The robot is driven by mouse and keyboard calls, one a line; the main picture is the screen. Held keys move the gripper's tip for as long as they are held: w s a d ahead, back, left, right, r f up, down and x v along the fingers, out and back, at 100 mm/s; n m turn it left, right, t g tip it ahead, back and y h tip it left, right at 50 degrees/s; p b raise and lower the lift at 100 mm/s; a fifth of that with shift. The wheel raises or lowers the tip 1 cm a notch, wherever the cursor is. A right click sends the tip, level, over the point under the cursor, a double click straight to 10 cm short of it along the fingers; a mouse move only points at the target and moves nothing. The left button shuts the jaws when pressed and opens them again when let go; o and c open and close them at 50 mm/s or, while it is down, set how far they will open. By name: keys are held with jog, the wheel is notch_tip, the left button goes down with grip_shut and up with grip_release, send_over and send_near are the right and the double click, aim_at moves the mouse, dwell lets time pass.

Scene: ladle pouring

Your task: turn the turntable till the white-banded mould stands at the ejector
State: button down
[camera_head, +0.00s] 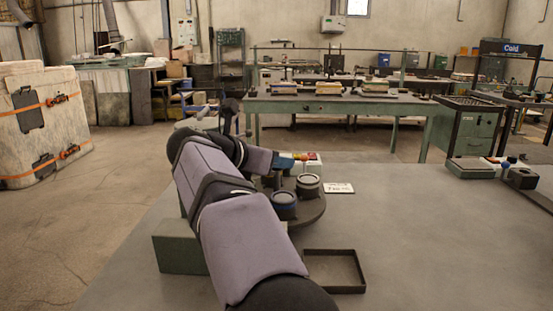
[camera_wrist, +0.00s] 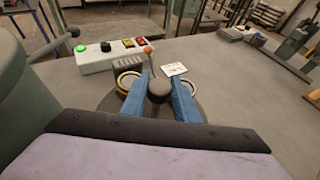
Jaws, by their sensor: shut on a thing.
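The turntable (camera_head: 312,214) is a dark round disc on the bench, partly hidden by my arm. A mould with a yellowish ring (camera_wrist: 128,79) stands left of my fingers. My gripper (camera_wrist: 159,84) is shut on the dark knob (camera_wrist: 158,92) at the turntable's middle. I cannot tell which part is the ejector.
A control box (camera_wrist: 95,58) with a green light and coloured buttons stands behind the turntable. An orange-tipped lever (camera_wrist: 148,50) rises beside it. A white card (camera_head: 339,188) lies to the right. An empty dark tray (camera_head: 362,277) lies in front.

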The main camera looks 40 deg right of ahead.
jog(key=shift+m+g, duration=0.4)
jog(key=shift+g, duration=0.2)
jog(key=c, duration=1.4)
grip_release()
jog(key=shift+p+v, duration=0.55)
jog(key=shift+v, duration=3.05)
